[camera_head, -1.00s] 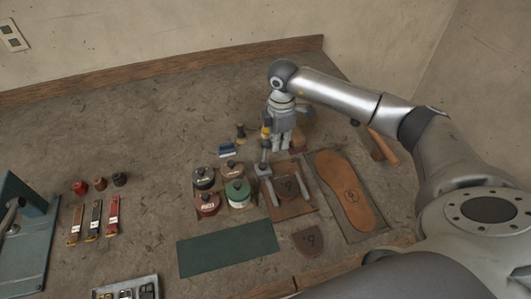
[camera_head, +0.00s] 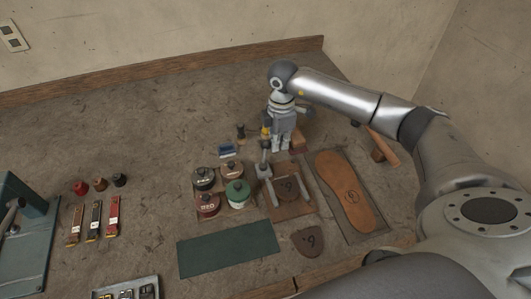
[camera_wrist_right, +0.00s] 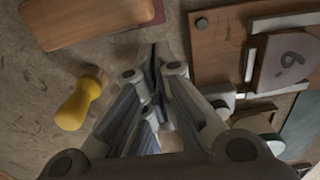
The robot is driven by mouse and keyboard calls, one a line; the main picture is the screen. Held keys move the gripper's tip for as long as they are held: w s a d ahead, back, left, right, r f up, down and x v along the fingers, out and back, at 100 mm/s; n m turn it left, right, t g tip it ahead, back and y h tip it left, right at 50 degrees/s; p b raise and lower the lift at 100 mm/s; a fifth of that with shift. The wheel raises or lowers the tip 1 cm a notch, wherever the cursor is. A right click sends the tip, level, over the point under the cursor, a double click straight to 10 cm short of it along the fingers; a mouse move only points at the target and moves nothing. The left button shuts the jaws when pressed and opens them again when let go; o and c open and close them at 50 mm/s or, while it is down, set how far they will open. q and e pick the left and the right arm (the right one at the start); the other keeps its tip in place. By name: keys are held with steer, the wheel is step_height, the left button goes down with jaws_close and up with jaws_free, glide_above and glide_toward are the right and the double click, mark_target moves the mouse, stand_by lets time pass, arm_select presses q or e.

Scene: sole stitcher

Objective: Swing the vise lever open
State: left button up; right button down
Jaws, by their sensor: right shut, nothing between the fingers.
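The yellow grip shows in the wrist view (camera_wrist_right: 78,106); the bar is mostly hidden there behind my fingers. My right gripper (camera_head: 282,146) is shut and empty, pointing down just right of the lever, behind the board. I cannot tell whether it touches the bar. My left gripper is not in view.
Several round tins, including a green one (camera_head: 238,193), stand close left of the vise. A blue brush (camera_head: 227,151) lies behind them. A brown sole (camera_head: 345,190) lies to the right, a green mat (camera_head: 228,250) in front. Bare bench lies at the back left.

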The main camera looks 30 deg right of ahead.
steer(key=shift+a, duration=0.1)
steer(key=shift+w+a, duration=0.35)
steer(key=shift+a, duration=0.25)
steer(key=shift+w+a, duration=0.3)
steer(key=shift+a, duration=0.3)
steer(key=shift+a, duration=1.35)
steer(key=shift+a+p, duration=0.15)
steer(key=shift+p, duration=0.15)
steer(key=shift+s+a, duration=0.15)
steer(key=shift+a, duration=0.2)
steer(key=shift+d, duration=0.3)
